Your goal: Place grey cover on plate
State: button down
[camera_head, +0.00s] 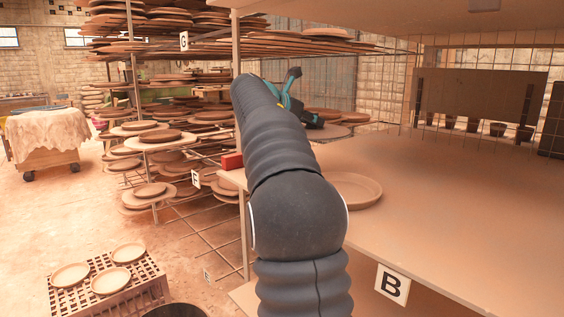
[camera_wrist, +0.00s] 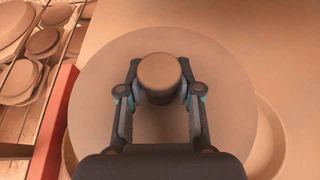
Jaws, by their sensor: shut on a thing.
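The grey cover (camera_wrist: 225,110) is a broad round disc with a knob (camera_wrist: 160,75) in its middle. In the wrist view my gripper (camera_wrist: 160,90) is shut on the knob, with one finger on each side. In the head view my gripper (camera_head: 295,108) is partly hidden by my own arm, and part of the cover (camera_head: 332,131) shows beyond it. A shallow round plate (camera_head: 358,190) lies on the table, partly behind my arm.
The table (camera_head: 440,190) marked B is clear to the right. A red block (camera_head: 232,161) sits at its left edge. Racks of several plates (camera_head: 160,140) stand to the left. A crate (camera_head: 105,285) with three dishes is at the lower left.

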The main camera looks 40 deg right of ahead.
jog(key=shift+s+d+r, duration=0.2)
jog(key=shift+s+d, duration=0.2)
jog(key=shift+d, duration=0.05)
jog(key=w+a+f, duration=0.2)
jog(key=w, duration=0.1)
jog(key=w+a+f, duration=0.1)
jog(key=w+f, duration=0.1)
jog(key=w, duration=0.1)
jog(key=w+a+f, duration=0.2)
jog(key=w+f, duration=0.1)
jog(key=shift+w+a, duration=0.3)
jog(key=shift+w, duration=0.1)
jog(key=shift+f+b, duration=0.8)
jog(key=shift+f, duration=1.15)
jog(key=shift+f, duration=0.15)
jog(key=c, duration=0.8)
grip_release()
